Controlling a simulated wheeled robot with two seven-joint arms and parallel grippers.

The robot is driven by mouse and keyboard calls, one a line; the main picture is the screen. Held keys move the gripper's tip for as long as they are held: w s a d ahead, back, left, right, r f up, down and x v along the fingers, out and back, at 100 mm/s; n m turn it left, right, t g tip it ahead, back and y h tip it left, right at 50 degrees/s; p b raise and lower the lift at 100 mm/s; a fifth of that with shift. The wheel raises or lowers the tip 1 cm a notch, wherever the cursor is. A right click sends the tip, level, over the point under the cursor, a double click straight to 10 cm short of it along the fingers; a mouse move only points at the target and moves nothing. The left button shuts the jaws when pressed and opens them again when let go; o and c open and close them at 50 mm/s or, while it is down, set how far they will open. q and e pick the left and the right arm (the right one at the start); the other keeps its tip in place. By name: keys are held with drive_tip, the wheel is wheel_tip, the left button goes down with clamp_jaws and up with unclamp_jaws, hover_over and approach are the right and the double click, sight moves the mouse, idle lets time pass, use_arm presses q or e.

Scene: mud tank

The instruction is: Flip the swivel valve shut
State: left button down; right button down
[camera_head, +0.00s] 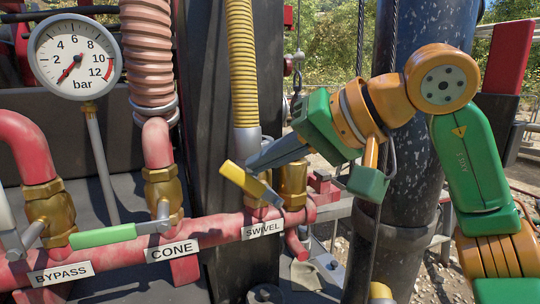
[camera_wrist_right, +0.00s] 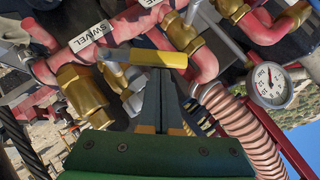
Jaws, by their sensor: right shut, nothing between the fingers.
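The swivel valve has a brass body (camera_head: 293,182) on the red pipe, above the label SWIVEL (camera_head: 263,230). Its yellow lever handle (camera_head: 241,178) slants from upper left down to the right. My right gripper (camera_head: 252,165) is shut and empty, its fingertips pointing left just above the handle. In the right wrist view the yellow handle (camera_wrist_right: 158,59) lies across, just beyond the tips of my right gripper (camera_wrist_right: 160,76). I cannot tell whether they touch. The lever's pivot is partly hidden. My left gripper is not in view.
The cone valve's green handle (camera_head: 102,237) lies along the pipe to the left, near the bypass valve (camera_head: 50,213). A pressure gauge (camera_head: 76,57) and ribbed hoses (camera_head: 150,50) stand behind. A thick dark cylinder (camera_head: 415,150) stands right. A yellow hose (camera_head: 242,65) rises beside the gripper.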

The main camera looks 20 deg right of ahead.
sight(236, 180)
drive_tip(key=shift+w+a, duration=0.2)
drive_tip(key=shift+a, duration=0.05)
drive_tip(key=shift+s+f, duration=0.1)
drive_tip(key=shift+f, duration=0.05)
drive_tip(key=shift+a, duration=0.15)
drive_tip(key=shift+a+f, duration=0.85)
drive_tip(key=shift+a, duration=0.25)
drive_tip(key=shift+s+a+f, duration=0.1)
drive_tip(key=shift+a+f, duration=0.75)
drive_tip(key=shift+f, duration=0.2)
drive_tip(key=shift+a+f, duration=0.1)
drive_tip(key=shift+a, duration=0.05)
